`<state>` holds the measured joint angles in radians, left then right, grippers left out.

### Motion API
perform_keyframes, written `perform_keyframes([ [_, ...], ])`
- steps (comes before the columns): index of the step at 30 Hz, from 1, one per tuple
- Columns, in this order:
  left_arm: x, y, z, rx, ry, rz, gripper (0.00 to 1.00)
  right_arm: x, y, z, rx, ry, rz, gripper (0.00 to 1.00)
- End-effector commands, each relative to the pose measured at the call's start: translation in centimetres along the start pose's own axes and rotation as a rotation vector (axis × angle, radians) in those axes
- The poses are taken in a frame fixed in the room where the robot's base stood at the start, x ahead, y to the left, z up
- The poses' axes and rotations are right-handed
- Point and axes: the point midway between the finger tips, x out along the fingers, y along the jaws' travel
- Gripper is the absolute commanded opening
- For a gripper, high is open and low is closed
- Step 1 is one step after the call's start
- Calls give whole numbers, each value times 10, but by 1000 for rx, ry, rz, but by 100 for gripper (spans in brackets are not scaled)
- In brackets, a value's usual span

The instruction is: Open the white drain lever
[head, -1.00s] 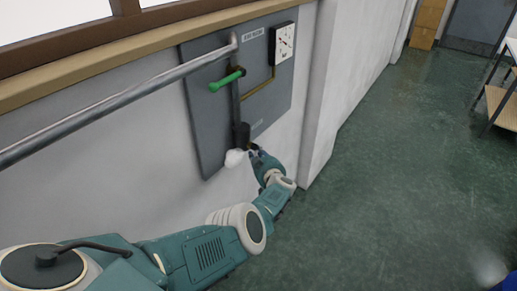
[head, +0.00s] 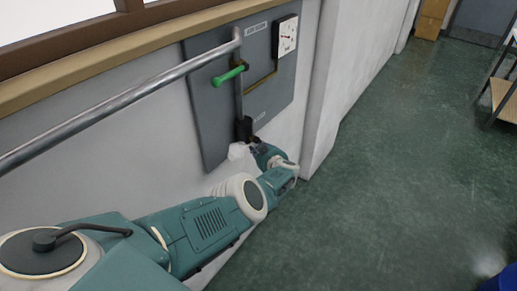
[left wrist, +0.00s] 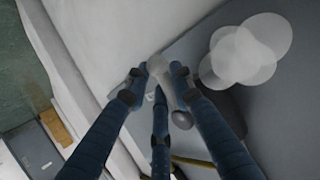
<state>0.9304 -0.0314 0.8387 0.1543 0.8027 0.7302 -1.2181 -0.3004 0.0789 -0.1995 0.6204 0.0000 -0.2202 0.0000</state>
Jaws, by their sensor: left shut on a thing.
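The pale drain lever (left wrist: 168,88) shows between the fingers of my left gripper (left wrist: 158,76) in the left wrist view. The fingers are shut on it, and they hide part of it. In the head view my left gripper (head: 256,147) is at the lower end of the vertical pipe, in front of the grey panel (head: 212,125). The lever is too small and covered to make out there. A white, translucent puff (head: 238,151) hangs beside the gripper and shows larger in the left wrist view (left wrist: 245,52). My right gripper is not in view.
A green-handled lever (head: 229,76) sits higher on the pipe. A white gauge (head: 287,35) is at the panel's upper right. A long metal pipe (head: 130,95) runs to the left. The green floor (head: 370,180) is open, with a shelf unit (head: 505,98) at the far right.

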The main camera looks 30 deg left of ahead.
Motion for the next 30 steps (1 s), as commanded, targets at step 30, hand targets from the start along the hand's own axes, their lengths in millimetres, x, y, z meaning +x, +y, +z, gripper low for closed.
perform_keyframes([
  [30,0,-1,1,1,-1,-2,38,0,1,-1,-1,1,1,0],
])
